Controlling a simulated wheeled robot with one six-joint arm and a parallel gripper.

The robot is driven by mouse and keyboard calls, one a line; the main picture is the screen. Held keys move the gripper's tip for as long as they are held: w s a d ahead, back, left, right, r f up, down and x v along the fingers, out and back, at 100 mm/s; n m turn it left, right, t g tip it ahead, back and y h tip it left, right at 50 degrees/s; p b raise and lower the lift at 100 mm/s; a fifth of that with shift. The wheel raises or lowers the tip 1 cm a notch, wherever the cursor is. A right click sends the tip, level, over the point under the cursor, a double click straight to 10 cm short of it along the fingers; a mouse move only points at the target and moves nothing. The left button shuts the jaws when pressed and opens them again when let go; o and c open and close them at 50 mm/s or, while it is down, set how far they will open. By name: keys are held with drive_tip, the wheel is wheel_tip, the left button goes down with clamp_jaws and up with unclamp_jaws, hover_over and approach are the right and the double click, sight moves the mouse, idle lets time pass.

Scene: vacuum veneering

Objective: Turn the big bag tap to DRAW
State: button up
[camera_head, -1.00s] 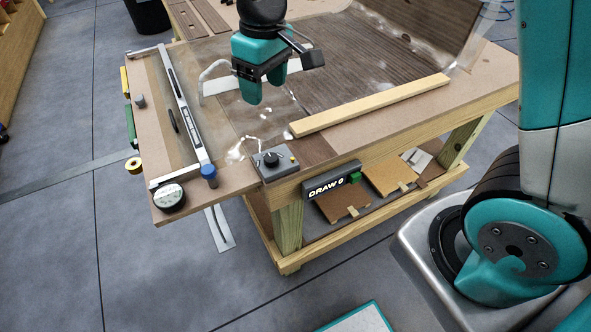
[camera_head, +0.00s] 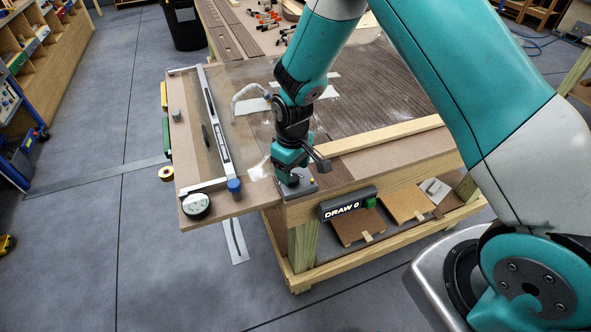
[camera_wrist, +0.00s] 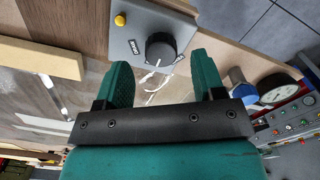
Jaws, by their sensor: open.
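The big bag tap is a round black knob with a white pointer line (camera_wrist: 160,48) on a grey box (camera_wrist: 128,36), which has lettering on both sides of the knob and a yellow button. In the head view the grey box (camera_head: 307,187) sits at the table's front edge, and my gripper hides most of the knob. My gripper (camera_head: 290,178) points down right above it. In the wrist view my gripper's two teal fingers (camera_wrist: 160,80) are apart, one on each side of the knob, with gaps visible; whether they reach down around it I cannot tell.
A label reading "DRAW 0" (camera_head: 345,203) with a green block is on the table's front. A blue-capped fitting (camera_head: 234,186) and a round gauge (camera_head: 196,206) stand left of the box. A wooden strip (camera_head: 380,136) lies behind. A hose (camera_head: 250,92) runs over the bag.

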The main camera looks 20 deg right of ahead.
drive_tip(key=shift+f, duration=1.4)
drive_tip(key=shift+a, duration=0.1)
